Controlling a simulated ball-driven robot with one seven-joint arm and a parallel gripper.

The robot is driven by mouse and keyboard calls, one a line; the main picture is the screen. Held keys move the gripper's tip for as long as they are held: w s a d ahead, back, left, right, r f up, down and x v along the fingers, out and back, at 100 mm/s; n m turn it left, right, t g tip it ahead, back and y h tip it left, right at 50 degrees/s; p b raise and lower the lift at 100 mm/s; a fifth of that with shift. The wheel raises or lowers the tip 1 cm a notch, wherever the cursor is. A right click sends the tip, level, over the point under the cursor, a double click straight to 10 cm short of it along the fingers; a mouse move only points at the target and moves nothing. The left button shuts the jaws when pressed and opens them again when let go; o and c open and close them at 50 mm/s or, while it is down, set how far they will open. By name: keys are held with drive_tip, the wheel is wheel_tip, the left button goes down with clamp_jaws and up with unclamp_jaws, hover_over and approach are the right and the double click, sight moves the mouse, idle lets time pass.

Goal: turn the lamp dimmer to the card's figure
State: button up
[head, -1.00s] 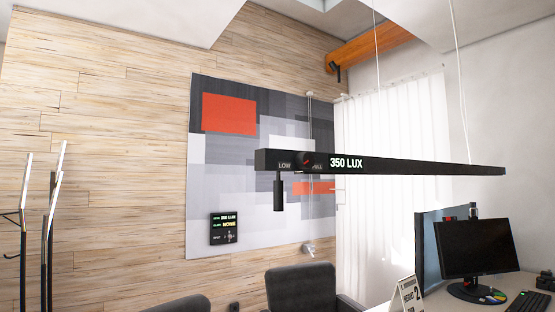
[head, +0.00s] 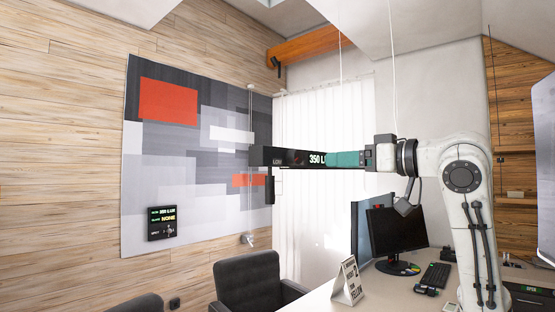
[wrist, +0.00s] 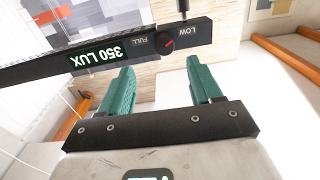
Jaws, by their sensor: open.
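The black lamp bar (head: 270,157) hangs on thin wires and reads "350 LUX". Its dimmer is a round dark knob (wrist: 166,43) with a red pointer, between the words LOW and FULL in the wrist view. My gripper (wrist: 158,76) has green fingers, spread apart and empty, short of the bar, with the knob just ahead of the gap. In the head view the fingers (head: 344,159) cover part of the bar's lettering. A white tent card (head: 348,282) stands on the desk; its small print is hard to read from here.
A small black wall panel (head: 162,222) shows a lux line and "NONE". A dark chair (head: 247,284) stands below the bar. The air left of the bar looks clear.

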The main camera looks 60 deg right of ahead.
sight(299, 157)
drive_tip(key=x, duration=0.3)
drive_tip(key=p+x, duration=0.1)
drive_tip(key=x, duration=0.3)
drive_tip(key=r+p+x, duration=0.1)
drive_tip(key=x, duration=0.2)
drive_tip(key=shift+w+a, duration=0.15)
drive_tip(key=shift+w, duration=0.15)
drive_tip(key=shift+c, duration=0.2)
drive_tip(key=c, duration=1)
